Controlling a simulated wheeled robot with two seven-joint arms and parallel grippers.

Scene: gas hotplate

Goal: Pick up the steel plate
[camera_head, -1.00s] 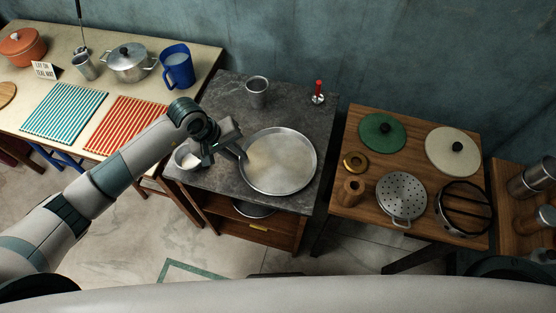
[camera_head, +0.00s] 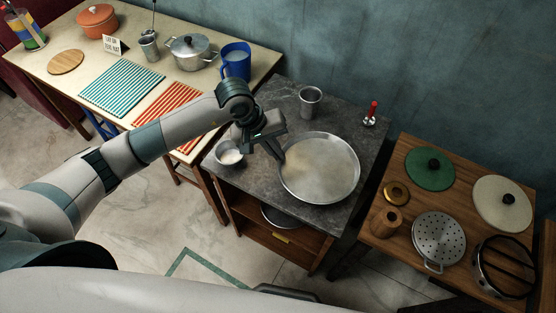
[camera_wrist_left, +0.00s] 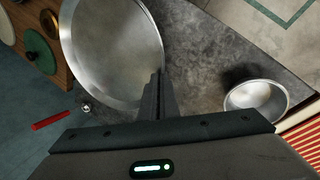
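The steel plate (camera_head: 325,170), a wide round shallow dish, is at the right side of the dark stone counter top (camera_head: 236,190). In the left wrist view the plate (camera_wrist_left: 108,45) fills the upper left. My left gripper (camera_head: 279,156) comes in from the left and sits at the plate's left rim. In the left wrist view its dark fingers (camera_wrist_left: 159,82) are close together, with the rim at their tips, and look shut on it. Whether the plate touches the counter cannot be told. My right gripper is not in view.
A small bowl (camera_head: 229,153) is left of the plate, a metal cup (camera_head: 310,101) behind it, and a red-handled tool (camera_head: 371,114) behind right. A wooden table (camera_head: 400,160) with lids and a strainer (camera_head: 438,238) stands to the right, past a gap.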

